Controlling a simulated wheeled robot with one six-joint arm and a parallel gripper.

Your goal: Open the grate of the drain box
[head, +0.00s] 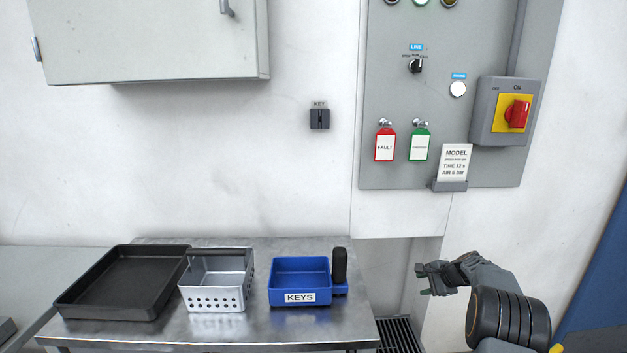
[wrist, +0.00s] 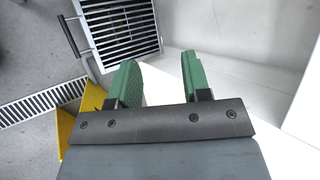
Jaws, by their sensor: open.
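The slotted metal grate (wrist: 120,28) of the drain box lies low at the top left of the wrist view. A bar handle (wrist: 72,37) stands along its left side. Part of the grate (head: 397,336) also shows in the head view, at the bottom edge, right of the table. My gripper (wrist: 157,62) is open and empty, its two green fingers apart. In the head view my gripper (head: 424,279) is above and right of the grate, in front of the white wall.
A metal table (head: 240,332) holds a black tray (head: 125,310), a perforated metal basket (head: 215,300) and a blue KEYS bin (head: 300,284). A grey control panel (head: 400,100) hangs above. A long floor drain (wrist: 35,103) and a yellow part (wrist: 72,122) lie left of my gripper.

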